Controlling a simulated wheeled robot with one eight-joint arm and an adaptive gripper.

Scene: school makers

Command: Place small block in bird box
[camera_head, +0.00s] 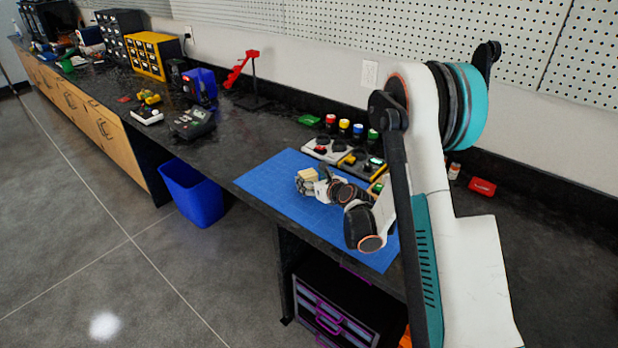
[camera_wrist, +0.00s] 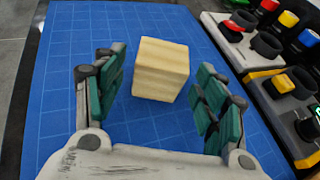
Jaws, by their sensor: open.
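The small block (camera_wrist: 161,69) is pale wood with visible grain and sits on the blue mat (camera_wrist: 66,52). In the head view the block (camera_head: 306,175) shows at my gripper's end, partly hidden by it. My gripper (camera_wrist: 158,78) is open, with one green-padded finger to the left of the block and one to the right. A gap of blue mat shows between the block and each finger. In the head view my gripper (camera_head: 309,184) is low over the mat. I cannot make out a bird box in either view.
Control boxes with coloured buttons (camera_head: 326,148) stand at the mat's back edge; they also show at right in the wrist view (camera_wrist: 285,85). A red stand (camera_head: 243,70), a blue device (camera_head: 200,85) and a yellow drawer cabinet (camera_head: 152,56) stand farther left. A blue bin (camera_head: 192,194) is on the floor.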

